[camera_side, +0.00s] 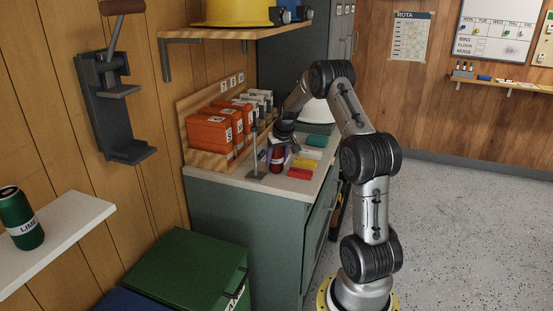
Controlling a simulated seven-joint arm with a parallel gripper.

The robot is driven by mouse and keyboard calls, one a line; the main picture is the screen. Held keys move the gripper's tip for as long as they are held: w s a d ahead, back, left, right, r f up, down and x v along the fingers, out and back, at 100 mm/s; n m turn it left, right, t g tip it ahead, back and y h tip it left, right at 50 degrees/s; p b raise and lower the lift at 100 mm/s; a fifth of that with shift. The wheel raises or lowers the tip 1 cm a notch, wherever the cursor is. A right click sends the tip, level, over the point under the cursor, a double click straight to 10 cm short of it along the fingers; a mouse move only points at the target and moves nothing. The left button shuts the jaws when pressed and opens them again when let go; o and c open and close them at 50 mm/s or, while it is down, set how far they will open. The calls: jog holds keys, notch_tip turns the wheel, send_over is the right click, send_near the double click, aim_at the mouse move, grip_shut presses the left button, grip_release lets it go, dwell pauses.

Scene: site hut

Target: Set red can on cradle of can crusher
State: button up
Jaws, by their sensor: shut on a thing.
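The red can (276,163) is small and dark red, upright at the counter's near part. My gripper (281,149) reaches down over it from above and is shut on it; the fingers are small and dark here. I cannot tell whether the can's base touches the counter. The can crusher (97,105) is a dark grey metal frame on the wood wall at the left, with a brown handle at its top. Its cradle (130,153) is the ledge at the bottom, and it is empty. The can and gripper are well to the right of it.
Orange boxes (208,138) stand in a wooden rack left of the can. A thin grey stand (255,150) rises beside the can. Coloured blocks (301,164) lie at its right. A shelf (238,34) overhangs the counter. A green can (19,218) stands on a white shelf (65,230).

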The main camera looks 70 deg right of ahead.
jog(key=o, duration=1.3)
jog(key=shift+f, duration=0.15)
